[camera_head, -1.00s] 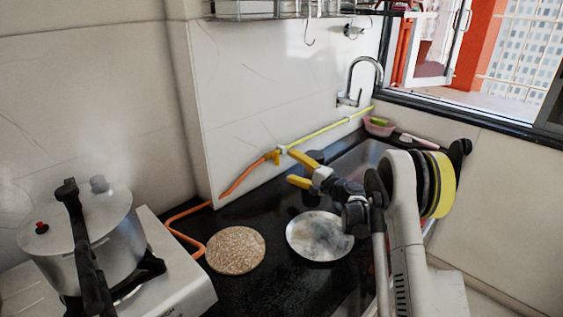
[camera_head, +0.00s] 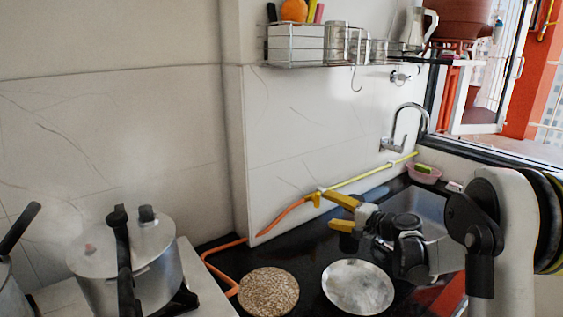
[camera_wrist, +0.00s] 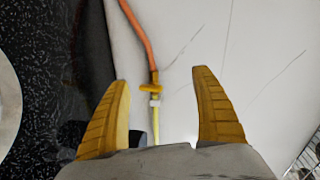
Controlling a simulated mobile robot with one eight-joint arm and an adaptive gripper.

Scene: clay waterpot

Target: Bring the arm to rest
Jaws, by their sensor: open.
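My gripper (camera_head: 342,213) has yellow fingers and is open and empty. It is above the black counter, in front of the white tiled wall. In the wrist view my gripper (camera_wrist: 162,112) shows its two fingers wide apart, with the wall, an orange hose (camera_wrist: 138,35) and its yellow valve (camera_wrist: 151,88) behind the gap. I cannot tell how far the fingers are from the wall. My arm reaches in from the right side of the head view.
A steel plate (camera_head: 358,288) and a round speckled mat (camera_head: 268,292) lie on the counter. A pressure cooker (camera_head: 128,265) stands on the stove at left. A wire shelf (camera_head: 330,60) hangs on the wall. A faucet (camera_head: 400,125) and pink basket (camera_head: 423,174) are at the back right.

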